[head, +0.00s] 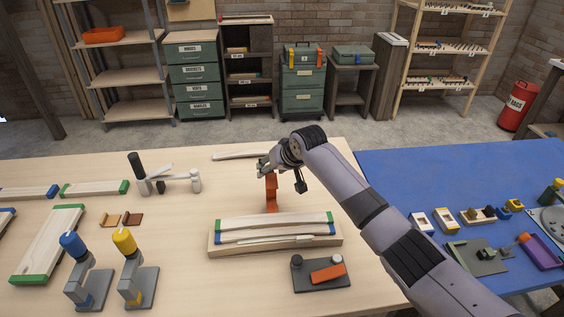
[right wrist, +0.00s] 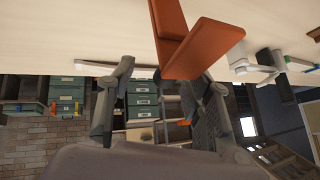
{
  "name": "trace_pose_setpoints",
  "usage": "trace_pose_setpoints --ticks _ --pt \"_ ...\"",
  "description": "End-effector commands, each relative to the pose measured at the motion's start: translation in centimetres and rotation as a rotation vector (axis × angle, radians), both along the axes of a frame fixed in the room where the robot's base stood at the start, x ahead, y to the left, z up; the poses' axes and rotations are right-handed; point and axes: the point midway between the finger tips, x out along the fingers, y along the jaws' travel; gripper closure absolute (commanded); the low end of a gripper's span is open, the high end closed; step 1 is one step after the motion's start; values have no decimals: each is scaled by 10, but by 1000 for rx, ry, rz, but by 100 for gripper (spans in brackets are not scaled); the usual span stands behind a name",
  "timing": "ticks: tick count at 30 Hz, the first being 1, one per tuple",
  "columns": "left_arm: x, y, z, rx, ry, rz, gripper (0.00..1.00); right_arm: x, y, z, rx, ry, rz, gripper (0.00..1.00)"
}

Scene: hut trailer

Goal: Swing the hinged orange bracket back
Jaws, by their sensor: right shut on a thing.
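An orange bracket (head: 271,192) stands upright on the wooden table, just behind a tray of wood strips. In the right wrist view the bracket (right wrist: 190,48) looks L-shaped, with a broad plate and a bent arm. My right gripper (head: 268,168) is at its upper end, with the arm coming in from the right. In the right wrist view the fingers (right wrist: 164,80) are on either side of the bracket's end and shut on it. The fingers hide part of the bracket's top, and its hinge cannot be made out. My left gripper is out of view.
The wood tray (head: 275,248) with strips lies in front of the bracket. A dark plate (head: 310,285) carries an orange bar (head: 327,272). A grey clamp-like tool (head: 165,180) stands to the left. A pale strip (head: 240,155) lies behind. A blue mat (head: 430,170) is at right.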

Motion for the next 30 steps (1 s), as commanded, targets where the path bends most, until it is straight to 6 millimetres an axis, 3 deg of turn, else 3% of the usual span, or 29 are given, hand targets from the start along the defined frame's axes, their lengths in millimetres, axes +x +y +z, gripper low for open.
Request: trace_pose_setpoints --ticks 3,12,30 --pt "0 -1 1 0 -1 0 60 -5 -16 21 -5 -14 -12 63" --pt "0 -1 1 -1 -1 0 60 -24 -28 48 -6 -12 -14 63" --pt "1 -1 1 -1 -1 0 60 -30 -26 50 -4 -5 -7 63"
